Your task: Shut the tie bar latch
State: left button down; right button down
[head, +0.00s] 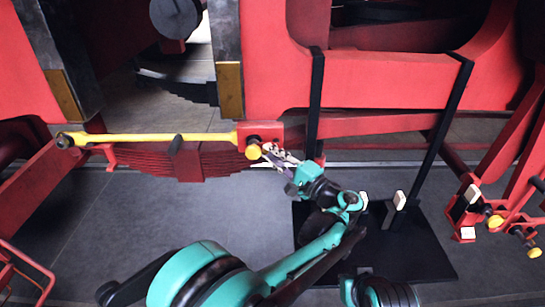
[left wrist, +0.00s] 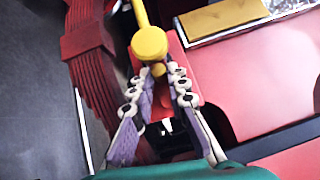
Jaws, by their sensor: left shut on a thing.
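The yellow tie bar (head: 170,138) lies level at the left, its right end meeting a red bracket (head: 270,131). A yellow latch knob (head: 253,152) stands out at the bracket's front. In the left wrist view a round yellow end (left wrist: 149,43) shows just past my fingertips, with a smaller yellow piece (left wrist: 158,70) between them. My left gripper (head: 268,152) reaches the knob from the lower right and is shut on the small yellow piece. Its fingers partly hide the latch. My right gripper is not in view.
A black stand with two tall posts (head: 315,100) and a dark base plate (head: 420,255) stands right of the gripper. Red leaf springs (head: 190,163) sit under the bar. More yellow knobs (head: 495,221) are at the far right. Grey floor (head: 120,215) is clear at the left.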

pick_arm(q)
jog(key=c, duration=1.5)
grip_release()
jog(key=shift+w+a, duration=0.1)
